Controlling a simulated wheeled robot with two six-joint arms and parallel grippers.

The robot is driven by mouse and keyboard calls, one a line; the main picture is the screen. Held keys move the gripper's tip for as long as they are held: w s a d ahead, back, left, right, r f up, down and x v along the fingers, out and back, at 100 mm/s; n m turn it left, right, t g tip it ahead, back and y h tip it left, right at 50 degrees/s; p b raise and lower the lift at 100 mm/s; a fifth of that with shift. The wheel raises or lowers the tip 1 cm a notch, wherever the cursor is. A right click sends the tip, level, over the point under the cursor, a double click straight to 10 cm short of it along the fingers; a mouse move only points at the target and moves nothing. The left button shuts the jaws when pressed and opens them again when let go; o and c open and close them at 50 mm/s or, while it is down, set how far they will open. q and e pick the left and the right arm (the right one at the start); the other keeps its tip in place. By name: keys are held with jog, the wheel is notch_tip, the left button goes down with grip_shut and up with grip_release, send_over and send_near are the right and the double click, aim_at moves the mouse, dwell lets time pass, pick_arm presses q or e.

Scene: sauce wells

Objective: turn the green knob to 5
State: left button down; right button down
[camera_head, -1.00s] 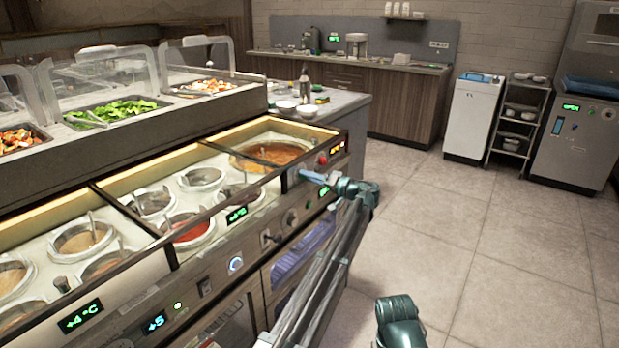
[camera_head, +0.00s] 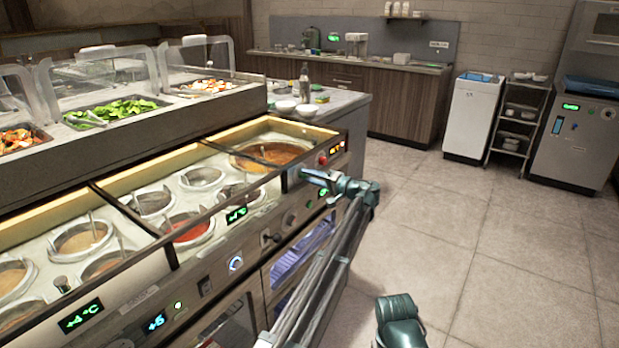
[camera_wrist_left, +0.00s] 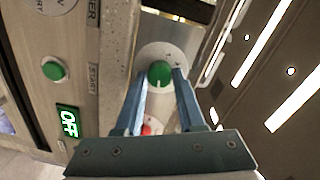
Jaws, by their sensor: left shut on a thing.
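The green knob (camera_wrist_left: 160,73) sits on a pale round dial plate (camera_wrist_left: 150,52) in the left wrist view. A light mark on it points toward the bottom of that picture. Scale numbers are too small to read. My left gripper (camera_wrist_left: 161,80) is shut on the knob, with one blue finger on each side. In the head view my left gripper (camera_head: 304,174) is at the right end of the counter front, and the knob is hidden there. My right gripper is not in view.
A green button (camera_wrist_left: 53,70) and a green display (camera_wrist_left: 69,122) reading OFF are left of the knob. A red round part (camera_wrist_left: 146,130) shows between the fingers. Sauce wells (camera_head: 187,228) line the counter top. The floor (camera_head: 480,230) to the right is clear.

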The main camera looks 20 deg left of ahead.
pick_arm(q)
jog(key=shift+d, duration=0.1)
jog(key=c, duration=0.5)
grip_release()
jog(key=v, duration=1.3)
jog(key=shift+s+d+p, duration=0.15)
jog(key=shift+d+p, duration=0.15)
jog(key=shift+d, duration=0.05)
